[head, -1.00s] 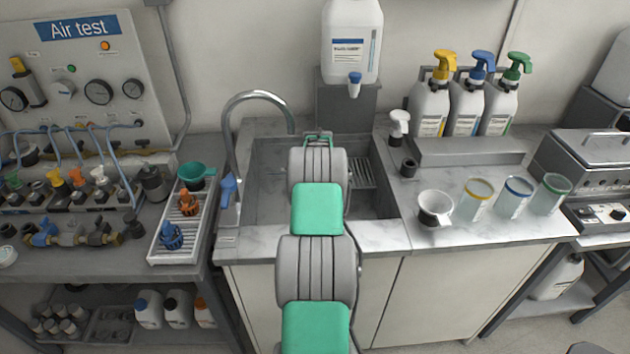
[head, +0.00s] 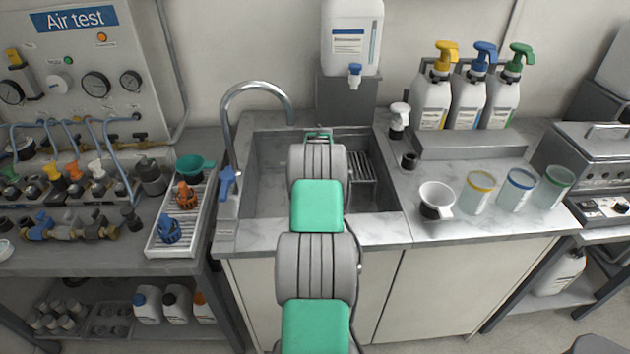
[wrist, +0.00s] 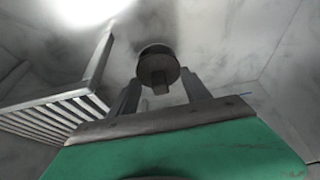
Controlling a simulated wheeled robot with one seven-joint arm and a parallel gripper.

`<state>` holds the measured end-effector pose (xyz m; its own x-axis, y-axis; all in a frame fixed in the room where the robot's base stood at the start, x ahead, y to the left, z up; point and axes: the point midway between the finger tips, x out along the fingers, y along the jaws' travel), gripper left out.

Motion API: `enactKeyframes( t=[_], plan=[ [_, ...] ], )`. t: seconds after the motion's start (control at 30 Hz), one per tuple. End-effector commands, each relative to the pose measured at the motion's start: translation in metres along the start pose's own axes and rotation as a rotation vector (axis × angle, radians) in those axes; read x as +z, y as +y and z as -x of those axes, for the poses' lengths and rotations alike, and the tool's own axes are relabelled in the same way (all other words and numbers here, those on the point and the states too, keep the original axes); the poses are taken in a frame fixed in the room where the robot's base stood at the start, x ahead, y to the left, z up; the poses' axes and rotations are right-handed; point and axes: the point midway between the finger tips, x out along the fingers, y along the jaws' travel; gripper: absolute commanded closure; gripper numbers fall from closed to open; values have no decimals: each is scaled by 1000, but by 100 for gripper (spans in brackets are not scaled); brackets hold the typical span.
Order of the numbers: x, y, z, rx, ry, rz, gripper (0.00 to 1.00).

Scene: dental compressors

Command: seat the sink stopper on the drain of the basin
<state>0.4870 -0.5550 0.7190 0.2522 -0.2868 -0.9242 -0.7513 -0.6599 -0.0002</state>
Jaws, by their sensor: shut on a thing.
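The basin (head: 268,185) is a grey sink set in the marble counter, and my arm reaches down into it. In the head view my arm hides the stopper, the drain and most of my gripper. In the wrist view my gripper (wrist: 159,84) is shut on the sink stopper (wrist: 156,62), a dark round piece with a tab toward the fingers. Pale marbled basin surface shows behind the stopper. I see no drain in either view, and I cannot tell whether the stopper touches the basin floor.
A slatted rack (head: 363,168) lies at the basin's right side; it is at the left in the wrist view (wrist: 60,110). A curved faucet (head: 232,125) stands at the basin's left. A white jug (head: 351,40) is behind. Cups and bottles stand on the right counter.

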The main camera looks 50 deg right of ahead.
Motion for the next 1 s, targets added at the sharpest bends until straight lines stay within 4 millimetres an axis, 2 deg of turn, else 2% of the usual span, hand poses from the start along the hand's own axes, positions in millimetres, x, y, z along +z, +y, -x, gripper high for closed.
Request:
enactKeyframes(
  t=[0.1,0.9,0.93,1.0],
  plan=[
    [3,0,-8,0,1,0,84],
    [7,0,-17,0,1,0,84],
    [7,0,-17,0,1,0,43],
    [7,0,-17,0,1,0,37]
  ],
)
